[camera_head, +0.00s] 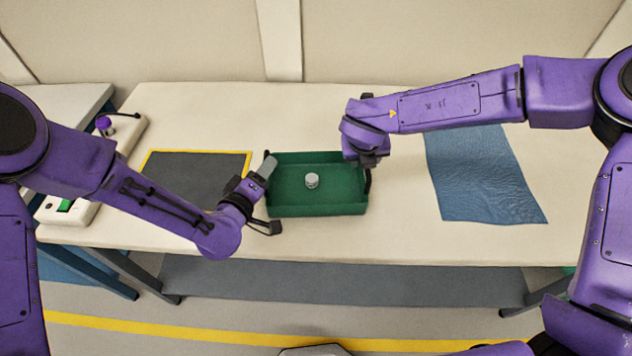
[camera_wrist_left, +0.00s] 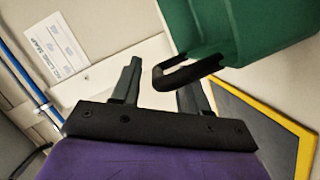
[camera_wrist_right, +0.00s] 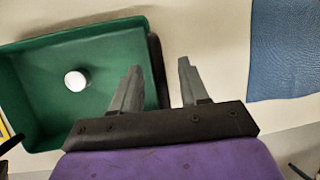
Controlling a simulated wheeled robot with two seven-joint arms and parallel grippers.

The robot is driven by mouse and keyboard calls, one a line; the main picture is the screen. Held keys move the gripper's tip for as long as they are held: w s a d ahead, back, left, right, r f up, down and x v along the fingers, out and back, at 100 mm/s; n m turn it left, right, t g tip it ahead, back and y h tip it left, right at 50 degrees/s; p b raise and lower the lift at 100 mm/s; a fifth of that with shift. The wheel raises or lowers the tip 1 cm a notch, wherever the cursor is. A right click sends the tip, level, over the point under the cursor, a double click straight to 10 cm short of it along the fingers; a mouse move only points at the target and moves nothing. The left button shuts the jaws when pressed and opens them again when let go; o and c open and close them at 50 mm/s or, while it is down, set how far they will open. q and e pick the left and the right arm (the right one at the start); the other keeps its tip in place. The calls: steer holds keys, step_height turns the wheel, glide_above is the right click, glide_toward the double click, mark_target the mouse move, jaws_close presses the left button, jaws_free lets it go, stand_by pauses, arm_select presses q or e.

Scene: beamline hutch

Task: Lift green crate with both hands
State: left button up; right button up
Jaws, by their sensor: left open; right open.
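The green crate (camera_head: 315,209) sits on the table with a small grey-white cylinder (camera_head: 312,180) inside it. It has a black handle at each end. My left gripper (camera_head: 266,168) is at the crate's left end. In the left wrist view its open fingers (camera_wrist_left: 160,88) are near the black left handle (camera_wrist_left: 187,75), which reaches between or just above them. My right gripper (camera_head: 368,160) is at the crate's right end. Contact cannot be told.
A dark mat with a yellow border (camera_head: 197,175) lies left of the crate. A blue cloth (camera_head: 485,180) lies to the right. A control box with a purple knob (camera_head: 104,124) stands at the far left. The table is clear behind and in front of the crate.

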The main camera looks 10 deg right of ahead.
arm_select(q)
steer(key=shift+w+d+f, duration=0.15)
steer(key=shift+w+d, duration=0.15)
steer(key=shift+w, duration=0.35)
arm_select(e)
steer(key=shift+w+d+f, duration=0.15)
steer(key=shift+w+f, duration=0.1)
steer(key=shift+f, duration=0.4)
arm_select(q)
jaws_close()
arm_select(e)
jaws_close()
